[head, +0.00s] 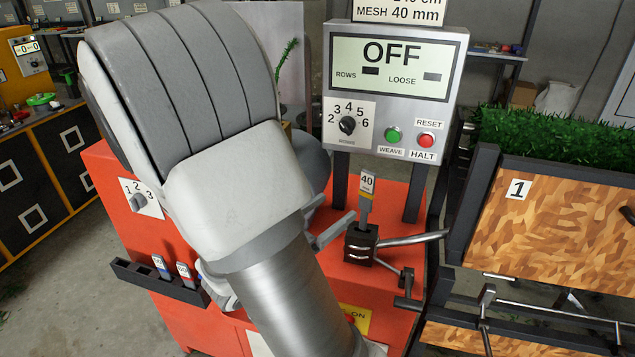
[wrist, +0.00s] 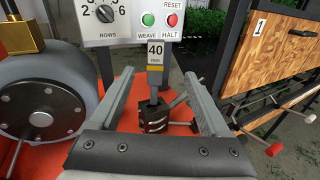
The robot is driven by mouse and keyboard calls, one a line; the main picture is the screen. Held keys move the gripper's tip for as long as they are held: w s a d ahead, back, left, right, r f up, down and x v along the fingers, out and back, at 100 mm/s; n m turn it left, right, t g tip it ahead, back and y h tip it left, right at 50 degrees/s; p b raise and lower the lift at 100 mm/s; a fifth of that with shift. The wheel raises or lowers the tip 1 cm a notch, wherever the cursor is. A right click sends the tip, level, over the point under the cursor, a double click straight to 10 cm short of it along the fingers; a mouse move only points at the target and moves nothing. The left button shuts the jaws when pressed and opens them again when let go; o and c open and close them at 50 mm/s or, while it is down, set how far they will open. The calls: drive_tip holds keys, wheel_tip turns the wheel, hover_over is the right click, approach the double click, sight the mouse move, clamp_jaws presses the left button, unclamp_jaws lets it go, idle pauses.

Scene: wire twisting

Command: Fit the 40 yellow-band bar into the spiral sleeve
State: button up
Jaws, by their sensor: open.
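The 40 bar (head: 366,193) stands upright with its grey lower end in the top of the dark spiral sleeve (head: 361,246) on the red machine. A white "40" label and a yellow band show near its top. How deep it sits cannot be told. In the wrist view the bar (wrist: 155,68) rises from the sleeve (wrist: 154,118), between the two spread fingers of my gripper (wrist: 159,77). My gripper is open, and gaps show between the bar and both fingers. In the head view my arm hides most of the gripper.
A control panel (head: 395,90) reading OFF stands behind the sleeve. A metal handle (head: 412,238) juts right from the sleeve. A black rack (head: 135,275) at left holds a blue-band and a red-band bar. A wooden crate (head: 545,215) stands at right.

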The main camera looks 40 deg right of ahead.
sight(365, 179)
drive_tip(key=shift+n+t, duration=0.4)
drive_tip(key=x, duration=1.2)
drive_tip(key=shift+w, duration=0.35)
drive_tip(key=shift+s+x, duration=0.2)
drive_tip(key=shift+x, duration=2.4)
clamp_jaws()
drive_tip(key=shift+r, duration=0.1)
